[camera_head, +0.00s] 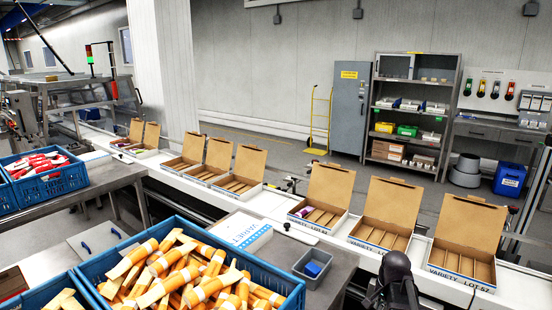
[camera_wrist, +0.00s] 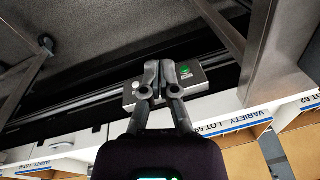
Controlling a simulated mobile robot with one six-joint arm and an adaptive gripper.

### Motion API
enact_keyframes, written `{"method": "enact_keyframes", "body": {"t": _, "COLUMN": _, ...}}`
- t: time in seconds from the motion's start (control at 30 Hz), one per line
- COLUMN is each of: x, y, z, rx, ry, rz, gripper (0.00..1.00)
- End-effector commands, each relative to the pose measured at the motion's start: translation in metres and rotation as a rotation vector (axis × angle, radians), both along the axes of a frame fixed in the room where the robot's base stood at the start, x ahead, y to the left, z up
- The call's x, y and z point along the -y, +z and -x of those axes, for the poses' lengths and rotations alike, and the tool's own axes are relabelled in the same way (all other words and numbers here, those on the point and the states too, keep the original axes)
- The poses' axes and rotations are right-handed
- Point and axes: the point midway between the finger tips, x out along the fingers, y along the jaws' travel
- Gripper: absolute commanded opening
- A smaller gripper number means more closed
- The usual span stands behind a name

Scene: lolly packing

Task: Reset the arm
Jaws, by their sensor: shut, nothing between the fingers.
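My gripper (camera_wrist: 160,75) shows in the wrist view with its two fingers together, shut and empty. Behind the fingertips is a small grey box with a green button (camera_wrist: 186,70). In the head view a dark part of my arm (camera_head: 395,275) rises at the bottom right, in front of the conveyor; the fingertips cannot be made out there. Open cardboard boxes stand on the conveyor, the nearest being the right-hand box (camera_head: 470,225).
A blue crate (camera_head: 285,285) full of orange-wrapped lollies stands at the front on a steel table. A grey bin (camera_head: 297,268) with a blue item and a printed sheet (camera_head: 240,232) lie beside it. Another blue crate (camera_head: 65,183) with red packs stands left. The conveyor (camera_head: 280,212) runs behind.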

Motion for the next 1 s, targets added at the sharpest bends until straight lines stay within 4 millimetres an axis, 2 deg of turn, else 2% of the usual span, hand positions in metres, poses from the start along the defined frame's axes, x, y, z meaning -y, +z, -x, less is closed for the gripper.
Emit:
{"method": "enact_keyframes", "body": {"t": 0.03, "x": -0.018, "y": 0.000, "z": 0.010, "rx": -0.009, "ry": 0.076, "rz": 0.009, "gripper": 0.00}}
{"method": "enact_keyframes", "body": {"t": 0.2, "x": -0.067, "y": -0.001, "z": 0.034, "rx": -0.037, "ry": 0.336, "rz": 0.038, "gripper": 0.00}}
{"method": "enact_keyframes", "body": {"t": 0.4, "x": -0.116, "y": -0.001, "z": 0.065, "rx": -0.069, "ry": 0.631, "rz": 0.067, "gripper": 0.00}}
{"method": "enact_keyframes", "body": {"t": 0.5, "x": -0.133, "y": -0.001, "z": 0.077, "rx": -0.082, "ry": 0.749, "rz": 0.078, "gripper": 0.00}}
{"method": "enact_keyframes", "body": {"t": 0.7, "x": -0.148, "y": -0.002, "z": 0.091, "rx": -0.096, "ry": 0.877, "rz": 0.088, "gripper": 0.00}}
{"method": "enact_keyframes", "body": {"t": 1.0, "x": -0.151, "y": -0.002, "z": 0.092, "rx": -0.098, "ry": 0.895, "rz": 0.090, "gripper": 0.00}}
